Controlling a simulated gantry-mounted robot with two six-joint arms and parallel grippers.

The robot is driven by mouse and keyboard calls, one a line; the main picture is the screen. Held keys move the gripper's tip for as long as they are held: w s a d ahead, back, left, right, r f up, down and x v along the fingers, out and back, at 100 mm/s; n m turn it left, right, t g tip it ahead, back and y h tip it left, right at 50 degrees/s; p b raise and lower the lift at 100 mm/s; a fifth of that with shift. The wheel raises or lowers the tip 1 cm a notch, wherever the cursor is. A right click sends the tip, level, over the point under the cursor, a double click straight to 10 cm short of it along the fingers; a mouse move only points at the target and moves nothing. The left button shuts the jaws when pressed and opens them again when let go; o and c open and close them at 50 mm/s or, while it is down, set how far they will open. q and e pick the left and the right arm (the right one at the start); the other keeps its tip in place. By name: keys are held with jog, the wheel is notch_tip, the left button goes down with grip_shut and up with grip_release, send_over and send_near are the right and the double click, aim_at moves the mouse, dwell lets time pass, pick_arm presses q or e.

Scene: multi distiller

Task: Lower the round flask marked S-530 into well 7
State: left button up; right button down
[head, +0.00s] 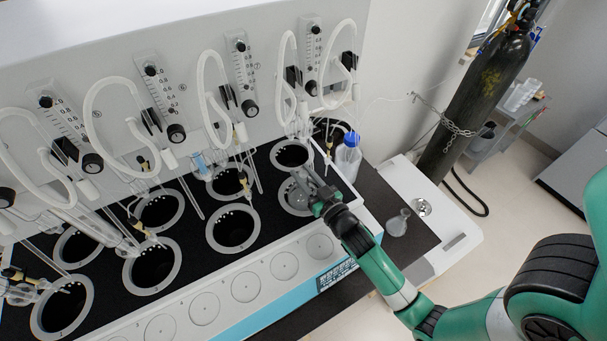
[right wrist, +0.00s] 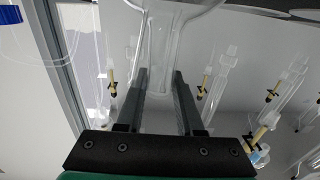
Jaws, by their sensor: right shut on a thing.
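My right gripper (head: 314,188) is shut on the neck of a clear round flask (head: 298,197). In the right wrist view the flask (right wrist: 165,40) has its neck between the two fingers, its wider part at the top edge. In the head view the flask's glass shows within the ring of the front-row well at the far right (head: 284,207). How deep it sits is hard to tell, and the gripper partly covers it. No S-530 marking or well number is legible there. My left gripper is not in view.
Several other dark wells (head: 233,228) run leftward in two rows. Glass tubes and white hoses hang from the back panel (head: 270,45). A blue-capped bottle (head: 348,160) stands behind the wells' right end. A small glass flask (head: 398,223) stands on the black bench at the right.

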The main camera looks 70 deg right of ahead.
jog(key=shift+f, duration=0.15)
jog(key=shift+c, duration=2.3)
grip_release()
jog(key=b+v, duration=0.3)
jog(key=v, duration=0.8)
jog(key=shift+s+b, duration=0.25)
jog(key=shift+b, duration=0.05)
jog(key=shift+a, duration=0.15)
